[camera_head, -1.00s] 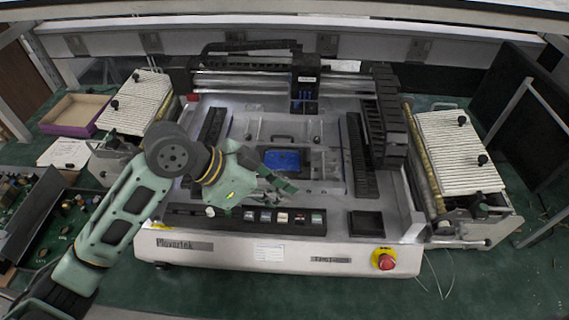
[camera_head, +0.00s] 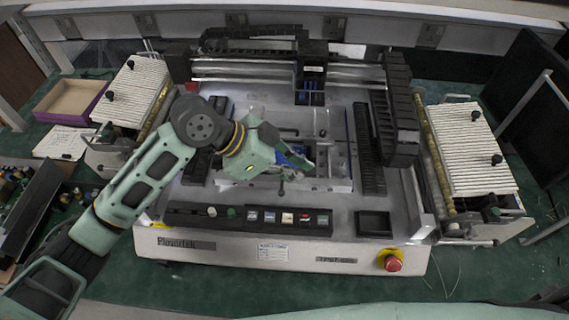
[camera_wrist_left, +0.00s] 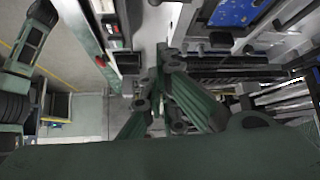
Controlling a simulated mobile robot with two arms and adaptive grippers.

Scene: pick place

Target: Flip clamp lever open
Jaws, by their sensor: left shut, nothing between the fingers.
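The machine (camera_head: 200,246) is a grey-white bench unit with a recessed middle bay. A blue board (camera_head: 296,158) lies in that bay, partly hidden behind my left gripper; it also shows at the top of the left wrist view (camera_wrist_left: 235,12). My left gripper (camera_head: 309,166) is shut and empty, over the bay in front of the board. In the left wrist view its fingers (camera_wrist_left: 162,52) are together. A small dark upright piece (camera_head: 282,187) stands just below the gripper; I cannot tell whether it is the clamp lever. My right gripper is not in view.
A row of buttons (camera_head: 247,216) and a red emergency stop (camera_head: 393,262) are along the machine's front. A black gantry (camera_head: 310,72) spans the back. Ribbed white side units (camera_head: 470,150) flank the machine. An open box (camera_head: 75,100) is at the far left.

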